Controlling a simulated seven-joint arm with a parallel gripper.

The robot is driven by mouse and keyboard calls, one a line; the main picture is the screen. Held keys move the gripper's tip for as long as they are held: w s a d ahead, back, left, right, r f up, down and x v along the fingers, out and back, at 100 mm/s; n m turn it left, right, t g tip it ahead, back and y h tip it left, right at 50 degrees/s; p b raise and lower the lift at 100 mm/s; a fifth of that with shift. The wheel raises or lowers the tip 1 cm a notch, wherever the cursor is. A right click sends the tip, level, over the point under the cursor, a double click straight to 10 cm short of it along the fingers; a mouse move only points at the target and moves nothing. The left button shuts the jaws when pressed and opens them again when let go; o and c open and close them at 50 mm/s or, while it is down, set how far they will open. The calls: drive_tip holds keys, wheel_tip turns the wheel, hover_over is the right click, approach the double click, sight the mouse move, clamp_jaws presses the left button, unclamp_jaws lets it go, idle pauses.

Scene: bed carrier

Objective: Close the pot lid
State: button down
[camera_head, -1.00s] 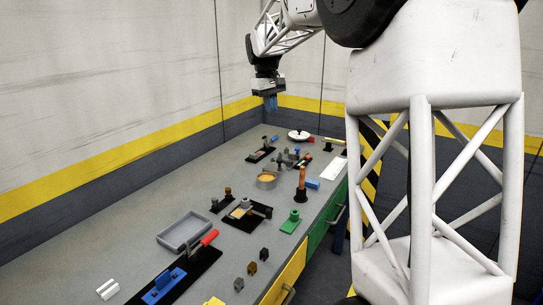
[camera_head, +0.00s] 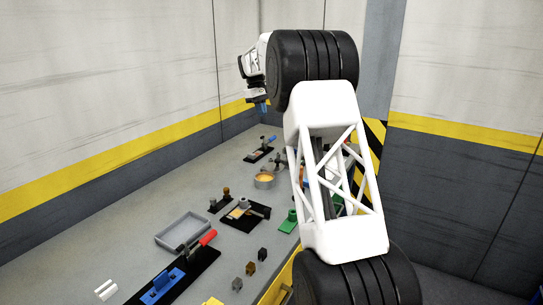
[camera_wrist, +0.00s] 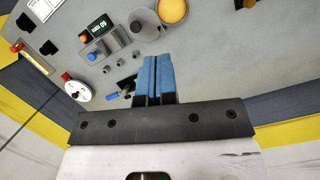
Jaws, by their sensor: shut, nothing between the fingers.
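My gripper (camera_head: 263,107) hangs above the far end of the table, fingers pointing down. In the wrist view its blue fingers (camera_wrist: 152,60) are together with nothing between them. A round white disc (camera_wrist: 78,92) with a dark centre knob and a red piece at its edge lies left of the fingers; it looks like a lid, but I cannot tell whether it sits on a pot. My arm hides that spot in the head view. A round grey metal pan (camera_head: 265,181) with orange contents stands on the table; its orange inside shows in the wrist view (camera_wrist: 172,9).
On the table (camera_head: 130,225) stand a grey tray (camera_head: 183,230), a black board (camera_head: 246,214) and a red-handled tool (camera_head: 208,238). A blue-knobbed block (camera_wrist: 93,50) and small grey pegs lie near the disc. Walls (camera_head: 110,80) close in the table's far end and left.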

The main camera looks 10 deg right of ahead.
drive_tip(key=w+d+f+n+g, duration=0.1)
drive_tip(key=w+d+f, duration=0.1)
drive_tip(key=w+f, duration=1.2)
drive_tip(key=shift+w+f+g+h, duration=0.2)
drive_tip(key=shift+f+g+h, duration=0.1)
drive_tip(key=shift+f, duration=0.15)
approach(275, 165)
drive_tip(key=f, duration=0.1)
drive_tip(key=w+a+f, duration=0.1)
drive_tip(key=f, duration=0.2)
drive_tip(key=shift+w+a+f, duration=0.2)
drive_tip(key=shift+w+a, duration=0.05)
drive_tip(key=shift+a, duration=0.05)
drive_tip(key=shift+s+d+r, duration=0.2)
drive_tip(key=shift+s+d, duration=0.35)
drive_tip(key=shift+s, duration=0.2)
drive_tip(key=shift+s+d+f, duration=0.1)
drive_tip(key=shift+s+d, duration=0.45)
drive_tip(key=shift+s, duration=0.3)
